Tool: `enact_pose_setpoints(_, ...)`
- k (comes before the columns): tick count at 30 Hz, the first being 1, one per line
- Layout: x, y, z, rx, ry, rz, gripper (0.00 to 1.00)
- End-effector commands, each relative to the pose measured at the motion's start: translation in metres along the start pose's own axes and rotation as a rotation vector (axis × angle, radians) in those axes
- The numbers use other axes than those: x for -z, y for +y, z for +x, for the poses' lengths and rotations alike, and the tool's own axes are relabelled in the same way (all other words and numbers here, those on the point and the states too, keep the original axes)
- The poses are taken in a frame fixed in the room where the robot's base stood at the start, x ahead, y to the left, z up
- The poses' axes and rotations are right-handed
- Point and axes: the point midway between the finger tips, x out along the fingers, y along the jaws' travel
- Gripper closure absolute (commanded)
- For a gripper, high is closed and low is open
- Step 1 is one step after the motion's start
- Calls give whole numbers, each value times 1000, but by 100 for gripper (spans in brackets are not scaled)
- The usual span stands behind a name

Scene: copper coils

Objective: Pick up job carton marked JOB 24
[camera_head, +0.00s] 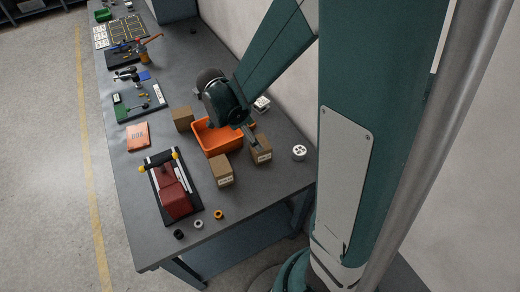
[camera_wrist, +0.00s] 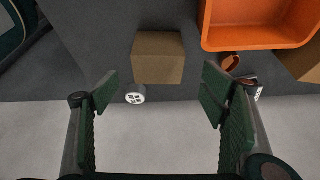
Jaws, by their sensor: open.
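In the head view several brown cartons stand around an orange bin. One carton (camera_head: 261,150) is at the bin's near right, one (camera_head: 220,171) is in front of it, and one (camera_head: 183,119) is at its left. The first two bear white labels too small to read, so I cannot tell which is JOB 24. My gripper (camera_head: 249,134) is above the right-hand carton. In the wrist view my gripper (camera_wrist: 160,88) is open and empty. A carton (camera_wrist: 158,58) lies beyond and between its fingers, apart from both; no label shows there.
The orange bin (camera_head: 222,147) also shows in the wrist view (camera_wrist: 258,44), close beside that carton. A white spool (camera_head: 299,152) stands near the wall-side edge. A red device (camera_head: 174,197) and small rings lie toward the front. Part of another brown object (camera_wrist: 305,62) shows at the wrist view's right.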

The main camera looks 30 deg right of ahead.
Motion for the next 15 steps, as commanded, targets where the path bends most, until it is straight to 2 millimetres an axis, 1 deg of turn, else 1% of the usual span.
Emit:
enact_pose_setpoints(5, 0, -1, 7, 0, 0, 0, 28)
enact_pose_setpoints(12, 0, 0, 23, 0, 0, 0, 28)
enact_pose_setpoints(15, 0, 0, 26, 0, 0, 0, 28)
